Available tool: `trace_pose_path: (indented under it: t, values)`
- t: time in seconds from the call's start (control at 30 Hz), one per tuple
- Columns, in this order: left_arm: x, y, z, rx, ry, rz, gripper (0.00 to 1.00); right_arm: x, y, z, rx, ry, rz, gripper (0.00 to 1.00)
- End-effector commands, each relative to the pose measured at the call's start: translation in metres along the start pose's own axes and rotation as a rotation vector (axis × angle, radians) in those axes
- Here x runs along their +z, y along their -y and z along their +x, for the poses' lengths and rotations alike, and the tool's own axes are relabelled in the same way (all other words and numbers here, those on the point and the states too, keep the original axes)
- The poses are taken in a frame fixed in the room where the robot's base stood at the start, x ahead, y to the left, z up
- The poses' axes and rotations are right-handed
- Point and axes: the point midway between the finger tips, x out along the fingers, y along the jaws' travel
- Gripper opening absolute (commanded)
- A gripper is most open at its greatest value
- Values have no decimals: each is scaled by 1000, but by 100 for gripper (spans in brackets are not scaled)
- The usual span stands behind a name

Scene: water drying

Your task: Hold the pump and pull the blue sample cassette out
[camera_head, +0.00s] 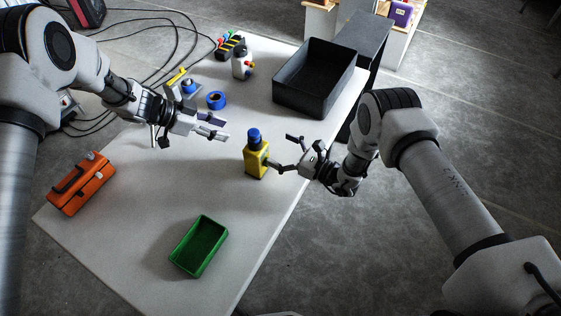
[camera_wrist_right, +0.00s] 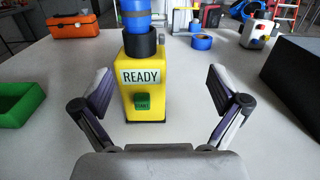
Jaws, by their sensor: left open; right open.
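The pump is a yellow upright box (camera_head: 257,164) on the white table, with a black collar on top. In the right wrist view the pump (camera_wrist_right: 146,92) shows a READY label and a green button. The blue sample cassette (camera_head: 254,135) stands upright in the collar; its top is cut off in the right wrist view (camera_wrist_right: 137,14). My right gripper (camera_head: 280,153) is open, facing the pump's labelled side, with the pump ahead between its fingers. It does not visibly grip the pump. My left gripper (camera_head: 222,126) is open and empty, to the left of the cassette.
A green tray (camera_head: 183,262) lies near the front. An orange toolbox (camera_head: 82,186) sits at the left edge. A black bin (camera_head: 300,103) stands at the back right. The table between pump and tray is clear.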

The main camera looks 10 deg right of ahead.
Motion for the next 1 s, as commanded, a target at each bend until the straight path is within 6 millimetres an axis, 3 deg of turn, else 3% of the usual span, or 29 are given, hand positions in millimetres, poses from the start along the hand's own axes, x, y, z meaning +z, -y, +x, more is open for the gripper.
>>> trace_pose_path:
  t: [0.03,0.17,0.6,0.9,0.93,1.0]
  values:
    - [0,0,0,0,0,0,42,-18,-13,-3,12,-13,17,98]
    - [0,0,0,0,0,0,42,-30,-24,-6,19,-32,40,98]
    - [0,0,0,0,0,0,42,-34,-26,62,22,-35,41,98]
    - [0,0,0,0,0,0,42,-34,-26,68,19,-37,42,98]
    - [0,0,0,0,0,0,42,-34,-26,68,19,-37,42,94]
    - [0,0,0,0,0,0,42,-34,-26,68,20,-37,42,70]
